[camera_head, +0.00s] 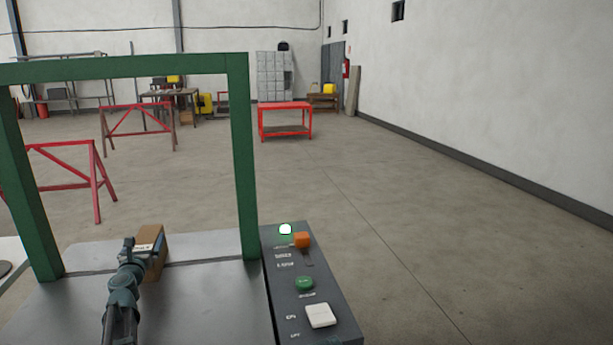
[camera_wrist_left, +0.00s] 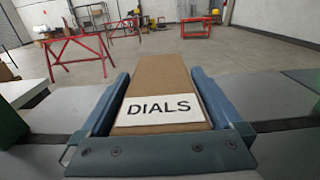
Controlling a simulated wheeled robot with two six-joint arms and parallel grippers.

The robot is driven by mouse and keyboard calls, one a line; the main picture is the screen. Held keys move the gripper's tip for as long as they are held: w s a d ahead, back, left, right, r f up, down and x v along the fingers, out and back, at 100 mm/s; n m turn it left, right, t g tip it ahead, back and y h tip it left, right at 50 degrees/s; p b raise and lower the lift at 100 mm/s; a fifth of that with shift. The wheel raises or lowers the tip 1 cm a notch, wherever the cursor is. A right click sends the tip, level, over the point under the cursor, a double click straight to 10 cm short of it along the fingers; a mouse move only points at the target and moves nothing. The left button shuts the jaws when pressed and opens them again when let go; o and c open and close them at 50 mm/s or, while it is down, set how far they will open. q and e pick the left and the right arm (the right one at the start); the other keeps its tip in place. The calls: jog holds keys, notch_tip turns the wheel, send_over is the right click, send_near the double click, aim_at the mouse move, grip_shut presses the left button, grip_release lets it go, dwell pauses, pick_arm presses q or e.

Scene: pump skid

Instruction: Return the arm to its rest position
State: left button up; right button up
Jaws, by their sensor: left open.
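My left arm comes in at the bottom left of the head view, and its gripper (camera_head: 142,246) is at a brown box (camera_head: 156,262) on the grey metal table (camera_head: 210,300). In the left wrist view the open gripper (camera_wrist_left: 158,85) has one blue finger on each side of the box (camera_wrist_left: 158,75), which carries a white label reading DIALS. Whether the fingers touch the box sides cannot be told. My right gripper is in neither view.
A green frame (camera_head: 243,160) rises around the table. A control panel (camera_head: 335,300) with a green button, an orange part and a white switch stands to its right. Red trestles (camera_head: 98,185) and a red cart (camera_head: 285,120) stand farther off. The floor at right is clear.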

pick_arm(q)
jog(key=shift+f, duration=0.1)
jog(key=shift+s, duration=0.3)
jog(key=v, duration=1.2)
jog(key=x, duration=1.3)
jog(key=shift+w, duration=0.1)
jog(key=r+p, duration=0.4)
jog(key=shift+s+d, duration=0.1)
jog(key=shift+s, duration=0.2)
jog(key=s+a+r+p+v, duration=0.1)
jog(key=a+v, duration=0.2)
jog(key=v, duration=1.3)
jog(key=w+d+r+m+h+p, duration=0.3)
jog(key=w+d+r+h+p, duration=0.1)
jog(key=w+h, duration=0.1)
jog(key=shift+d+r+t, duration=0.15)
jog(key=shift+d+t, duration=0.15)
jog(key=shift+d, duration=0.05)
jog(key=shift+w+d, duration=0.1)
